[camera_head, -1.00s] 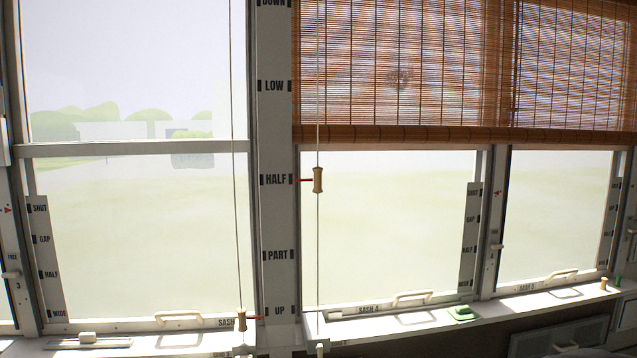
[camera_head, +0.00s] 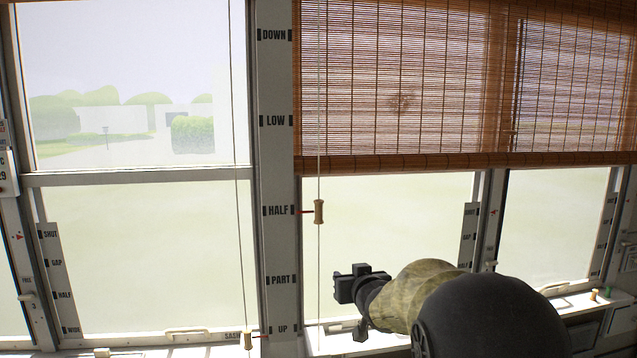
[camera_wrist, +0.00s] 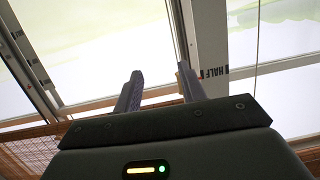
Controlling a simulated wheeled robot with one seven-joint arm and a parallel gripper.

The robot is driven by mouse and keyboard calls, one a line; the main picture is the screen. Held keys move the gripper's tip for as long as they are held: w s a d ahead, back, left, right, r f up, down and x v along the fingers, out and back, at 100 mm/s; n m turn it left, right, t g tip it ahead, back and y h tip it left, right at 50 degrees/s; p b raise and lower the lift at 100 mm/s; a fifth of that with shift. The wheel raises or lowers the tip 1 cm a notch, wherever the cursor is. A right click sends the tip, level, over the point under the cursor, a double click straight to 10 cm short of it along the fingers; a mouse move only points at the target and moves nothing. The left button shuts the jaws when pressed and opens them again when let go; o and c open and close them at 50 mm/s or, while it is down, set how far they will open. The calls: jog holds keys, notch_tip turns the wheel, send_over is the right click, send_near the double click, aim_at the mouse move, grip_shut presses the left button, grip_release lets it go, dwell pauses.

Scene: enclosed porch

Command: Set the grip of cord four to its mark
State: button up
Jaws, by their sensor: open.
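Two cords hang by a white post (camera_head: 275,170) marked DOWN, LOW, HALF, PART and UP. The right cord, on the side of the window labelled sash 4 earlier, carries a wooden grip (camera_head: 319,211). Its red pointer is level with HALF. The left cord's grip (camera_head: 248,340) sits low, by UP. My gripper (camera_head: 345,284) is open and empty, below and right of the right grip, apart from it. In the wrist view my gripper (camera_wrist: 160,86) shows both fingers spread, with the HALF label (camera_wrist: 212,72) beyond them.
A brown slatted blind (camera_head: 400,90) hangs over the upper right window, its bottom rail a little above HALF. The sill (camera_head: 560,303) holds small wooden and green pieces (camera_head: 608,293) at right. My arm hides part of the sill. The left window is uncovered.

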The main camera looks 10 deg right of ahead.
aim_at(320, 206)
jog(key=w+a+r+n+t+y+p, duration=0.1)
jog(key=w+r+t+y+p, duration=0.1)
jog(key=r, duration=0.9)
jog(key=shift+w+n+t, duration=0.3)
jog(key=shift+w+t, duration=0.1)
jog(key=shift+w, duration=0.5)
jog(key=shift+w+a, duration=0.1)
jog(key=w+a+p, duration=0.1)
jog(key=w+p, duration=0.1)
jog(key=w, duration=0.3)
jog(key=w+p, duration=0.3)
jog(key=w, duration=0.3)
jog(key=w+a+p, duration=0.1)
jog(key=w+p, duration=0.2)
jog(key=w, duration=0.3)
jog(key=shift+a+f, duration=0.1)
jog(key=shift+a, duration=0.25)
grip_shut()
